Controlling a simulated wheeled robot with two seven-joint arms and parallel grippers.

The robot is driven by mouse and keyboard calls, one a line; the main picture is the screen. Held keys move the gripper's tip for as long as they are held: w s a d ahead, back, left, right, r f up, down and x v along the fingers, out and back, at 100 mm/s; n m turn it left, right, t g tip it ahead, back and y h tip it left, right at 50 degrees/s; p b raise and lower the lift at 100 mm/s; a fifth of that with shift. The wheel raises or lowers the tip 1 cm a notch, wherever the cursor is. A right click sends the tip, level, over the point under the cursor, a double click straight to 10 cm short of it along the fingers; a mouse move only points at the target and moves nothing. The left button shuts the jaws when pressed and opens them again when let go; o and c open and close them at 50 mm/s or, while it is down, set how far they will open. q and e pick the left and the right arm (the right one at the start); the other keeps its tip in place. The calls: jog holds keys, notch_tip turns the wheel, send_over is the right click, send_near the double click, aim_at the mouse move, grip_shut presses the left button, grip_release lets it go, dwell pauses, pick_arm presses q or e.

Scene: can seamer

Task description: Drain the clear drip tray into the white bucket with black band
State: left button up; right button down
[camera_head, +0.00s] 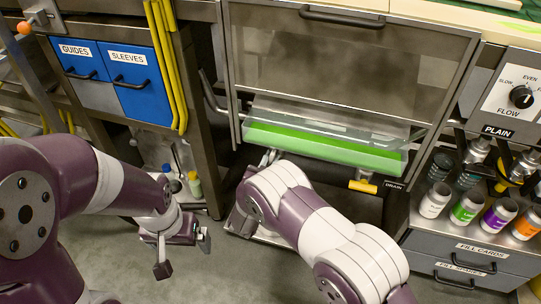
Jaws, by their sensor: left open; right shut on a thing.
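The clear drip tray (395,163) sits under the large dark panel at the centre. Bright green liquid (320,146) lies along it. A yellow handle (363,186) is below it, beside the DRAIN label (394,185). My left gripper (184,256) is open and empty over the floor, left of the tray. My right gripper (242,213) is low at the tray's lower left, largely hidden by its own wrist. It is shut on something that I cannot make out. I cannot identify the white bucket with black band.
Blue GUIDES and SLEEVES bins (135,85) are at the upper left, beside yellow strips. Small bottles (194,183) stand on a low shelf behind my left wrist. Several coloured cans (467,207) stand at the right, below the FLOW knob (521,97). Floor at bottom centre is clear.

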jog(key=shift+n+p, duration=0.55)
jog(key=shift+n, duration=0.55)
jog(key=c, duration=1.1)
grip_release()
jog(key=shift+c, duration=0.2)
